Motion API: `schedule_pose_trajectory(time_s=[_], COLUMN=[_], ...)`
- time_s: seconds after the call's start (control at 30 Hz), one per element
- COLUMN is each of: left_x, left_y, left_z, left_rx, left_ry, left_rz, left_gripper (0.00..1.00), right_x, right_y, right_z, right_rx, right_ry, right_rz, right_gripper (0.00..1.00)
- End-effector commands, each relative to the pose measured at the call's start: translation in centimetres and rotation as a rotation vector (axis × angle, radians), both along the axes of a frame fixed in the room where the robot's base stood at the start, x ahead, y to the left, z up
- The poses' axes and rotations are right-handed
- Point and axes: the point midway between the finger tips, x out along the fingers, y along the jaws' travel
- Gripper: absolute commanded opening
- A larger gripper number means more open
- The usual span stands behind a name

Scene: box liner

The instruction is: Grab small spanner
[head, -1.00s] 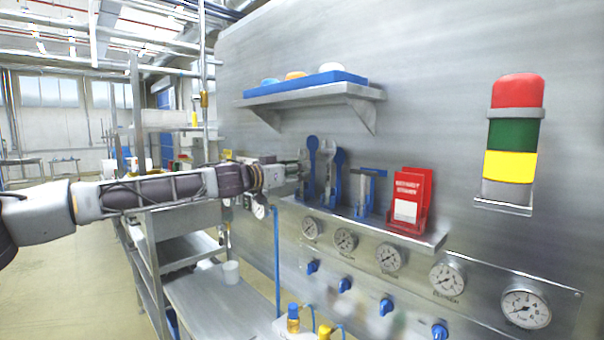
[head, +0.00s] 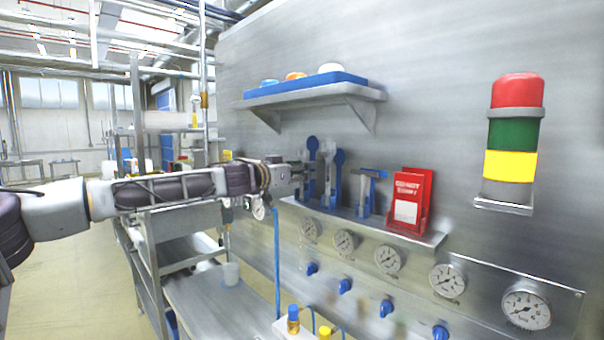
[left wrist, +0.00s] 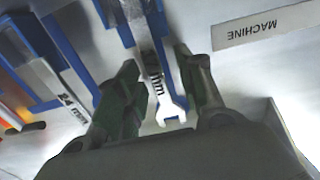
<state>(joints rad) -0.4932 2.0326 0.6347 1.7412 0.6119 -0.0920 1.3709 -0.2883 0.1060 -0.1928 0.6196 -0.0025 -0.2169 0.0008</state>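My left gripper (head: 302,172) reaches in from the left to the spanner holders on the wall shelf. In the left wrist view its two dark fingers (left wrist: 160,72) stand apart, open. A small silver spanner (left wrist: 170,108) with an open jaw and printed marking on its shank lies between the fingers, on a blue holder (left wrist: 174,72). A gap shows on both sides of it. A larger spanner marked 24 mm (left wrist: 62,85) is to the left there; a larger spanner (head: 327,165) also shows in the head view. My right gripper is not in view.
Gauges (head: 388,259) line the panel below. An upper shelf (head: 300,97) juts out above. A MACHINE label (left wrist: 262,29) is right of the fingers.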

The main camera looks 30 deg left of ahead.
Motion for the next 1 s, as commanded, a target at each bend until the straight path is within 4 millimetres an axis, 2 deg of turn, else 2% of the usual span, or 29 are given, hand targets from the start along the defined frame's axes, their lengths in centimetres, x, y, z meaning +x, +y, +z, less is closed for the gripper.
schedule_pose_trajectory(time_s=[0.07, 0.3, 0.77, 1.0], left_x=[0.0, 0.0, 0.0, 0.0], left_y=[0.0, 0.0, 0.0, -0.1], left_z=[0.0, 0.0, 0.2, 1.3], left_rx=[0.000, 0.000, 0.000, 0.002], left_ry=[0.000, 0.000, -0.001, -0.002], left_rz=[0.000, 0.000, 0.000, -0.001], left_gripper=[0.31, 0.00, 0.00, 0.00], right_x=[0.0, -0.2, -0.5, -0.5], right_y=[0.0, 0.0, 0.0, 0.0], right_z=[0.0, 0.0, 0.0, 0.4], right_rx=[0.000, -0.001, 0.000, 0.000], right_ry=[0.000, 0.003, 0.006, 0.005], right_rz=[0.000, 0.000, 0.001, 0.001], right_gripper=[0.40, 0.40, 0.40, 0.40])
